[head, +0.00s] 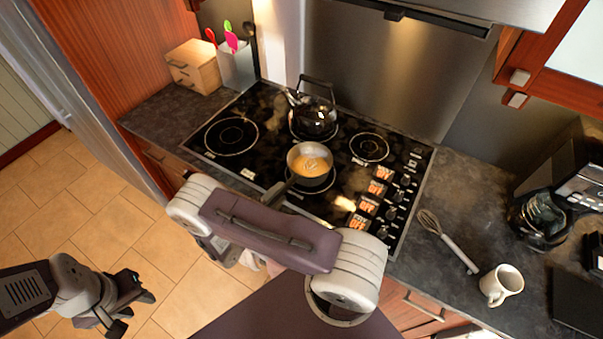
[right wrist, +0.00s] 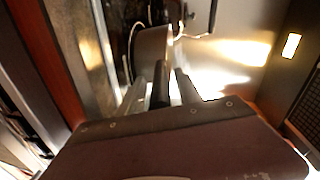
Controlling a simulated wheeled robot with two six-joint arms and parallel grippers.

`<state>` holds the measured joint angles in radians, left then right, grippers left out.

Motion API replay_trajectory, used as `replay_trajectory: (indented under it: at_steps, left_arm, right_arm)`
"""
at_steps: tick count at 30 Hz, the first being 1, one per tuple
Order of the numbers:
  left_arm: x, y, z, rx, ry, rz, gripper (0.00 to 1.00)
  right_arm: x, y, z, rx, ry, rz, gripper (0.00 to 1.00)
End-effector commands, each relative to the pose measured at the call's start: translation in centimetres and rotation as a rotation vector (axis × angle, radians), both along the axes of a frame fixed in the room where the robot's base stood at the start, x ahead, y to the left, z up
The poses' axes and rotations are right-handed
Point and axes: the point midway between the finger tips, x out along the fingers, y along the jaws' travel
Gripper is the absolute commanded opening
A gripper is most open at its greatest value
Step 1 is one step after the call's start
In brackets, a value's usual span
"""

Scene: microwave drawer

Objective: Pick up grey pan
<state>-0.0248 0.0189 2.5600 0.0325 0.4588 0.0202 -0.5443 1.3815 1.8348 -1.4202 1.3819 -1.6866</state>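The grey pan (head: 310,160) sits on a front burner of the stove with orange-yellow food in it. Its dark handle (head: 276,193) points down-left toward my right arm. In the right wrist view the pan (right wrist: 151,48) is straight ahead. My right gripper (right wrist: 158,88) is open, with one finger on each side of the dark handle (right wrist: 160,84) and visible gaps beside it. In the head view my right arm hides this gripper. My left gripper (head: 134,306) is open and empty over the floor at lower left, far from the pan.
A black kettle (head: 314,116) stands on the burner behind the pan. Stove knobs (head: 391,213) line the right side. A whisk (head: 448,242), a white mug (head: 501,284) and a coffee maker (head: 543,213) are on the right counter. A utensil holder (head: 236,69) stands at back left.

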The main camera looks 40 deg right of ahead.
Motion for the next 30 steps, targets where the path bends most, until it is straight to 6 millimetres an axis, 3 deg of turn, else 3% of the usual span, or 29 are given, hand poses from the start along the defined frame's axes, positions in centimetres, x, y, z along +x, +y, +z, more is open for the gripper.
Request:
replay_trajectory:
  at_steps: [1, 3, 4, 30]
  left_arm:
    - [-0.01, 0.0, -0.01, 0.0, 0.0, 0.0, 0.36]
    - [-0.01, 0.0, -0.01, 0.0, 0.0, 0.0, 0.36]
    - [-0.01, 0.0, -0.01, 0.0, 0.0, 0.0, 0.36]
    - [0.0, 0.0, -0.01, 0.0, 0.0, 0.0, 0.36]
  right_arm:
    - [0.0, 0.01, 0.0, 0.0, 0.0, 0.0, 0.24]
    - [0.0, 0.02, 0.01, 0.0, 0.0, 0.0, 0.04]
    - [-0.01, 0.01, 0.02, 0.0, 0.0, 0.0, 0.0]
    - [-0.04, 0.01, 0.03, 0.0, 0.0, -0.001, 0.0]
